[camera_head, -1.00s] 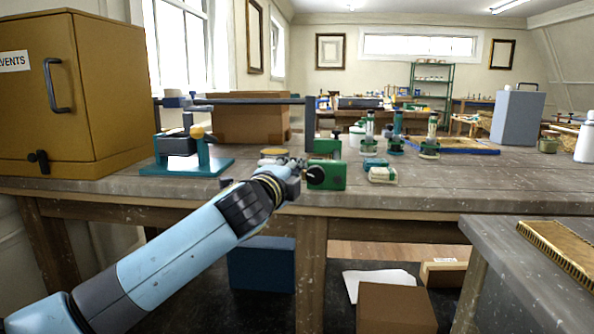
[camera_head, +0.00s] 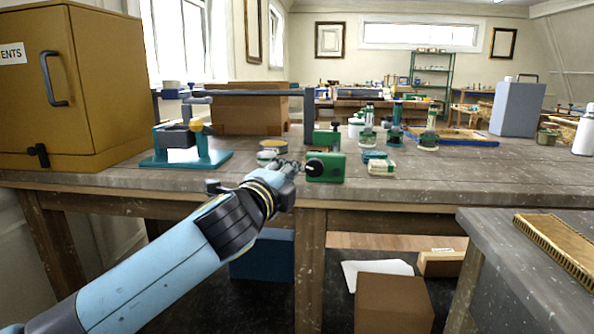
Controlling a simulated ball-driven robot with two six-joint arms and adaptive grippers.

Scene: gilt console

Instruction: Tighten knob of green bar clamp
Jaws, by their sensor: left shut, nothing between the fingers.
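The green bar clamp (camera_head: 330,168) stands at the front edge of the wooden workbench (camera_head: 420,180), right of the picture's middle. Its black knob (camera_head: 315,166) is on the face toward me. My left gripper (camera_head: 296,166) reaches up from the lower left with its tip just left of the clamp's knob. It is shut with nothing in it. Whether its tip touches the knob cannot be told. The gripper's fingers are small and partly hidden by my own wrist. My right gripper is not in view.
A yellow-brown solvents cabinet (camera_head: 100,100) stands at the left. A teal-based device (camera_head: 185,158) with a long grey arm is beside it. A small tin (camera_head: 267,158) and a green-white block (camera_head: 381,167) flank the clamp. A grey bench (camera_head: 520,270) is front right.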

